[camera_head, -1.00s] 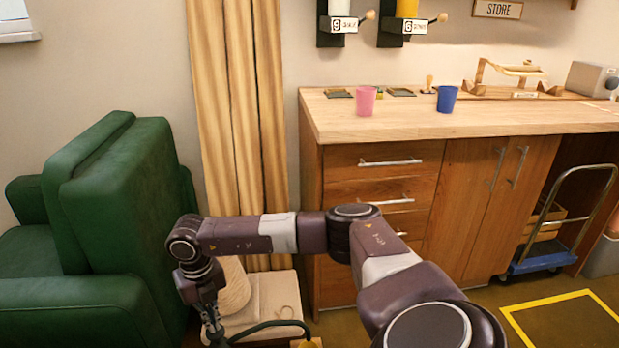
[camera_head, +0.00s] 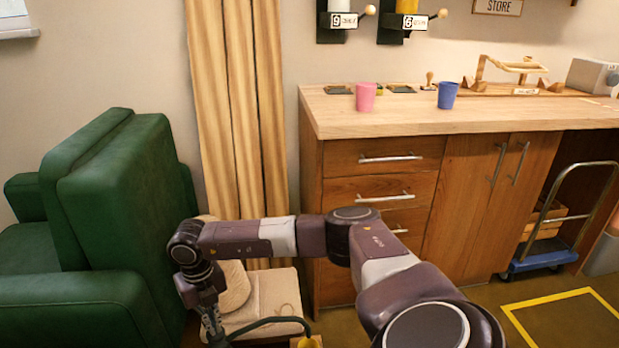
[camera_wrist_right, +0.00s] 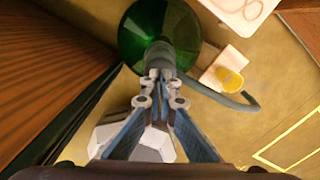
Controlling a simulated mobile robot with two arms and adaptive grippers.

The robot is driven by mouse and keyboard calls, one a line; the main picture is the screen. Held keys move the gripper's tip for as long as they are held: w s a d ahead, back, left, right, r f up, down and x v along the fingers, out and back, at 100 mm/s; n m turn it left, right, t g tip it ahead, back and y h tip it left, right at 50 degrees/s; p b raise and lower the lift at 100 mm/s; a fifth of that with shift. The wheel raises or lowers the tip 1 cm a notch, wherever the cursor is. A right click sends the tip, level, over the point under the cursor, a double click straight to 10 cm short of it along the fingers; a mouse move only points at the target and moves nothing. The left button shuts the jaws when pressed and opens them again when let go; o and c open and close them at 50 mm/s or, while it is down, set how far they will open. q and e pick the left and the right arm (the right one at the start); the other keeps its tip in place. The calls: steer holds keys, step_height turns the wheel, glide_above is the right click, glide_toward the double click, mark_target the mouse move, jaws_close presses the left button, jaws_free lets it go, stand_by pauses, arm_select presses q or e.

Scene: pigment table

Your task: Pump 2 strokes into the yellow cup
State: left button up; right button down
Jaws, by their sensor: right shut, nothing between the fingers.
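My right gripper (camera_wrist_right: 160,78) is shut and empty, pointing down at the top of the pump. It also shows in the head view (camera_head: 215,335). The pump bottle is green and round (camera_wrist_right: 140,32) in the right wrist view. Its grey curved spout (camera_wrist_right: 222,98) reaches out to the right and also shows in the head view (camera_head: 268,321). Whether the fingertips touch the pump top I cannot tell. The yellow cup (camera_wrist_right: 230,77) is beside the spout in the wrist view; only a sliver (camera_head: 308,343) shows at the head view's bottom edge. My left gripper is out of view.
A green armchair (camera_head: 100,215) is left of my arm. A wooden counter (camera_head: 400,119) with a pink cup (camera_head: 366,97) and a blue cup (camera_head: 447,95) stands behind. A twine cone (camera_head: 235,287) is close to my gripper. A blue trolley (camera_head: 545,259) is at right.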

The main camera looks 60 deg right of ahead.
steer(key=shift+r+p, duration=0.9)
steer(key=shift+r, duration=0.35)
steer(key=shift+r+p, duration=0.45)
steer(key=shift+p, duration=0.15)
steer(key=shift+r, duration=0.25)
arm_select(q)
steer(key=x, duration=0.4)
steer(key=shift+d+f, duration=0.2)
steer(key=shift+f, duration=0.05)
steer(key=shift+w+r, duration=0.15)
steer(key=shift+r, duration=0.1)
